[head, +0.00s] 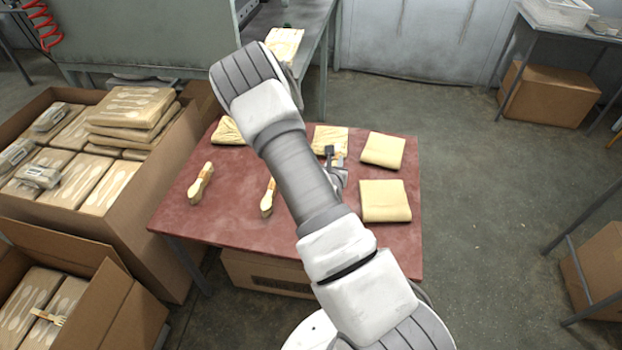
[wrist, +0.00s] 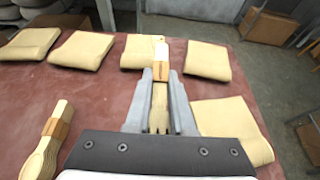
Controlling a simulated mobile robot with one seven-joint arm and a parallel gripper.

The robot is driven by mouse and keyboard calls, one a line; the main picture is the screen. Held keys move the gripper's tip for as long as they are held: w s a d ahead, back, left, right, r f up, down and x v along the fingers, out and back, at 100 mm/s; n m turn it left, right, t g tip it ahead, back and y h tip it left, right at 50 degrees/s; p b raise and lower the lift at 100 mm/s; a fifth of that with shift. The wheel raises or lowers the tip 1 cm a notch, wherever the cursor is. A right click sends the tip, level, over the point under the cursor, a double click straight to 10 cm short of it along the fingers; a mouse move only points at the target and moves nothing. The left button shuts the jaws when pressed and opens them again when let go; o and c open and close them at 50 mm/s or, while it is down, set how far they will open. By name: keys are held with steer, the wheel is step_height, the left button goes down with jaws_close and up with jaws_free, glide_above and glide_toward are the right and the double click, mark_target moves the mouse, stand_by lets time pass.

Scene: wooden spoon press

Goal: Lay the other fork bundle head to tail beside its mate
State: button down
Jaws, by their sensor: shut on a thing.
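My gripper (wrist: 161,76) is shut on a wooden fork bundle (wrist: 159,98) with an orange band, held lengthwise between the fingers over the red table. In the head view my gripper (head: 337,160) is near the table's right middle, partly hidden by my arm. A third bundle (head: 201,184) lies further left. The held bundle is apart from both.
Tan folded pads lie along the table's (head: 240,225) far side and right side, including one far right (head: 382,150) and one nearer (head: 385,201). Large cartons of packed cutlery (head: 150,165) stand left. The table between the two lying bundles is bare.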

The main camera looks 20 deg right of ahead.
steer(key=shift+s+d+f, duration=0.15)
steer(key=shift+d+f, duration=0.2)
steer(key=shift+f, duration=0.3)
steer(key=w+a+f+b, duration=0.1)
steer(key=w+a+f, duration=0.1)
steer(key=w, duration=0.1)
steer(key=w+a+f, duration=0.2)
steer(key=w, duration=0.1)
steer(key=w+a+f+b, duration=0.1)
steer(key=w+a+f, duration=0.1)
steer(key=a, duration=0.1)
steer(key=shift+w+f+b, duration=0.35)
steer(key=shift+w, duration=0.05)
steer(key=shift+f+b, duration=0.5)
steer(key=shift+f, duration=1.4)
steer(key=shift+f, duration=0.15)
steer(key=c, duration=0.8)
jaws_free()
